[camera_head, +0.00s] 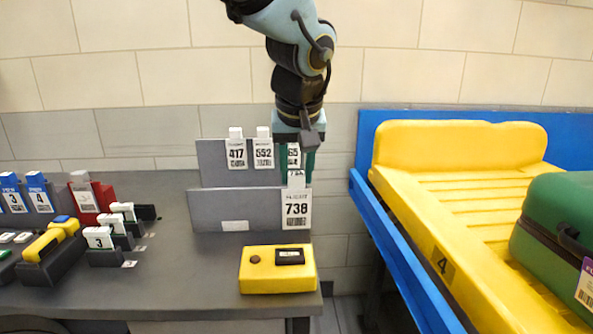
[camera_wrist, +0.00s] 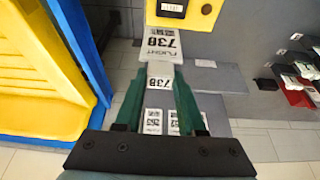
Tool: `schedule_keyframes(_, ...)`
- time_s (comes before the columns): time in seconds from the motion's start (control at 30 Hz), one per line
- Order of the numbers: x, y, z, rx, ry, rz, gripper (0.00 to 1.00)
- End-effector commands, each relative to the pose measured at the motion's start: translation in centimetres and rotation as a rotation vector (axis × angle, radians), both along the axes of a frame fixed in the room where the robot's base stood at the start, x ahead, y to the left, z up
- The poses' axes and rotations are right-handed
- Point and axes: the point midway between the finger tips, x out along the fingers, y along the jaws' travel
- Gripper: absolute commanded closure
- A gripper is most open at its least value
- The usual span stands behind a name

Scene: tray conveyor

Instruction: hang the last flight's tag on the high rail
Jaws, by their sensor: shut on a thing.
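The white tag 738 (camera_head: 297,209) is upright at the right end of the low grey rail (camera_head: 210,203). My gripper (camera_head: 296,174) points down with its green fingers shut on the tag's top tab. In the wrist view my gripper (camera_wrist: 161,78) holds the tab, and the face of tag 738 (camera_wrist: 161,45) shows beyond it. I cannot tell whether the tag still rests on the low rail. The high rail (camera_head: 212,163) behind carries tag 417 (camera_head: 237,155), tag 552 (camera_head: 263,155) and a third tag (camera_head: 293,155), which my fingers partly hide.
A yellow box (camera_head: 277,270) with a small display sits on the grey table in front of the rails. Several tag holders (camera_head: 105,240) and a red holder (camera_head: 92,200) stand to the left. A yellow tray (camera_head: 450,215) on a blue conveyor, bearing a green suitcase (camera_head: 555,225), is at right.

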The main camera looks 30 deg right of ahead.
Motion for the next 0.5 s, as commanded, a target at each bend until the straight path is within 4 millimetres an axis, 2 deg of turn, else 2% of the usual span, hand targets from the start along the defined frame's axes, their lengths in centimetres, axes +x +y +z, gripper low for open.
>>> schedule_keyframes(0.5, 0.0, 0.0, 2.6, 0.0, 0.0, 0.0, 1.0)
